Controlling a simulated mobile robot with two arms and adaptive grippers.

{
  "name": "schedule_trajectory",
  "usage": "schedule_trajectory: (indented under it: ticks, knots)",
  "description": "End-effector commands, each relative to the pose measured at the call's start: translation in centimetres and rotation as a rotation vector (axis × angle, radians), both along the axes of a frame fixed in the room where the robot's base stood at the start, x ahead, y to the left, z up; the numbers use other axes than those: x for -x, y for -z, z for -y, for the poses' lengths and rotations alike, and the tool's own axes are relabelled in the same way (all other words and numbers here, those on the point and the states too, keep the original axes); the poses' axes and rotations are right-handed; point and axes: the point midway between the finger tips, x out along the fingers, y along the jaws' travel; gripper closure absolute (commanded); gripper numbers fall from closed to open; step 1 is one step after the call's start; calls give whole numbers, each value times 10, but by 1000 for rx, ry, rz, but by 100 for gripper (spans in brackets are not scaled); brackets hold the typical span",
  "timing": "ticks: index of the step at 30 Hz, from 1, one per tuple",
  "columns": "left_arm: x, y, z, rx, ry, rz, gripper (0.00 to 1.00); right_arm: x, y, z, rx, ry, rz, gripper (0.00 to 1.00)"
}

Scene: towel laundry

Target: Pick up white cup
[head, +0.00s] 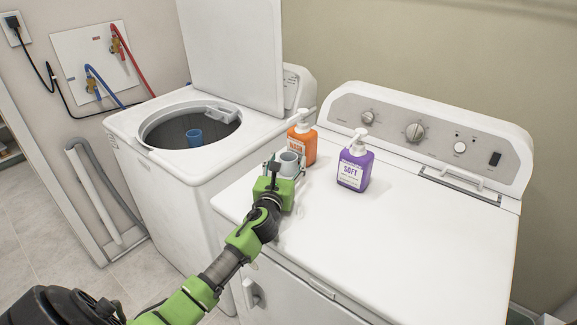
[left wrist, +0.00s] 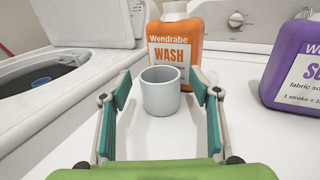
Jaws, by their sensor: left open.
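The white cup (left wrist: 161,94) stands upright on top of the white dryer, between the two fingers of my left gripper (left wrist: 160,90) in the left wrist view. The fingers are open, with a visible gap on each side of the cup. In the head view the cup (head: 290,163) shows just beyond the green body of my left gripper (head: 286,167), which partly hides it. My right gripper is not in view.
The orange WASH bottle (head: 302,143) stands close behind the cup. The purple SOFT bottle (head: 355,166) stands to the right. The dryer top (head: 420,230) is clear at right.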

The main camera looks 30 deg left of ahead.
Motion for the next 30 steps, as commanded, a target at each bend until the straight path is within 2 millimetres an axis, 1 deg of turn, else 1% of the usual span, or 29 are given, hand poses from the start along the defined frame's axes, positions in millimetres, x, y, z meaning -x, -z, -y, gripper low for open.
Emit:
schedule_trajectory:
  ticks: [3, 10, 11, 12, 14, 15, 19, 20, 25, 30]
  knots:
    - [-8, 0, -3, 1, -1, 0, 43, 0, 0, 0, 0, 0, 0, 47]
    - [-9, 0, -3, 0, 0, 0, 43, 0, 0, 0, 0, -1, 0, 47]
    - [-9, 0, -3, 0, 0, 0, 46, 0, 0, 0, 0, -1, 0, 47]
    - [-9, 0, -3, 0, 0, 0, 56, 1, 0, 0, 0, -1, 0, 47]
    - [-9, 0, -3, 1, 0, 0, 72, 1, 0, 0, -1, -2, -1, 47]
    - [-9, 0, -3, 1, 0, 0, 76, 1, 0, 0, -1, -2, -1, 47]
    - [-9, 0, -3, 1, 0, 0, 76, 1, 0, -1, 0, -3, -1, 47]
    - [-9, 0, -3, 1, 0, 0, 79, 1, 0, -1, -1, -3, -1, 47]
    - [-8, 0, -3, 0, 0, 0, 79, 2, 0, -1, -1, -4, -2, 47]
    - [-9, -9, -3, -2, 1, 2, 79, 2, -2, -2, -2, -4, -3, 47]
